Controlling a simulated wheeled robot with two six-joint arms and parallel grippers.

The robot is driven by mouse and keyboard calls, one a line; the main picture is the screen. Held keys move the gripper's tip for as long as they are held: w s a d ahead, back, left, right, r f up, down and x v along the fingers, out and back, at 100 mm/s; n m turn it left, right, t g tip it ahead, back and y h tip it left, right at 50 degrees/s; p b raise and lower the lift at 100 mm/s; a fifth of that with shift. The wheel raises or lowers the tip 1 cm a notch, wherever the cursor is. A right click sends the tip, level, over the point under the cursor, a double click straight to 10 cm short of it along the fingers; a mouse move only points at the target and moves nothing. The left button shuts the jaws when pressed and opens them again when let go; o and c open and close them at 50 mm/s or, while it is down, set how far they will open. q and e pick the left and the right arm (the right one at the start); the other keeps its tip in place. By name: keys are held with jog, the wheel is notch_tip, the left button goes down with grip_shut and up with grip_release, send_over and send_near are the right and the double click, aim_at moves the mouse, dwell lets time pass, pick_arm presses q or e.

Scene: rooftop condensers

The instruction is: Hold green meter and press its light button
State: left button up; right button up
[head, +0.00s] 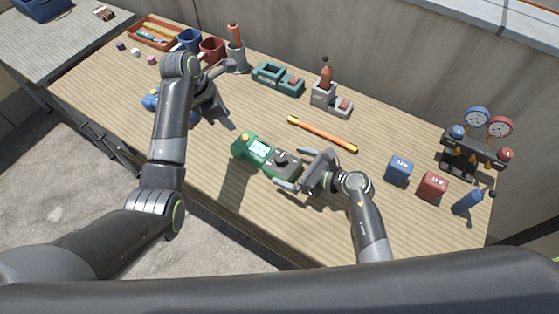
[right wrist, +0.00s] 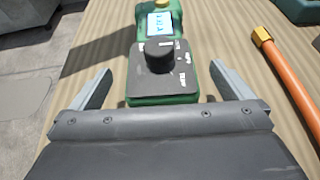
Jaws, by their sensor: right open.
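The green meter (head: 240,148) lies on the wooden table near its front edge, with a lit screen, a dark dial and a yellow button at its far end. In the right wrist view the meter (right wrist: 178,28) is straight ahead, its dial end nearest; the yellow button is cut by the top edge. My right gripper (head: 292,168) is open, its fingers on either side of the dial end with a gap on both sides. My left gripper (head: 215,105) hangs over the table left of the meter, apart from it; its jaw gap is unclear.
An orange rod with yellow ends (head: 322,134) lies behind the meter. A blue block (head: 399,171) and a red block (head: 432,186) stand to the right, near a gauge set (head: 470,155). A tool tray (head: 150,38) and cups sit at the back left. A blue item (head: 150,99) is partly hidden by my left arm.

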aim_at(279, 162)
jog(key=shift+x, duration=2.6)
pick_arm(q)
jog(key=shift+c, duration=0.5)
pick_arm(e)
jog(key=c, duration=1.3)
pick_arm(q)
grip_shut()
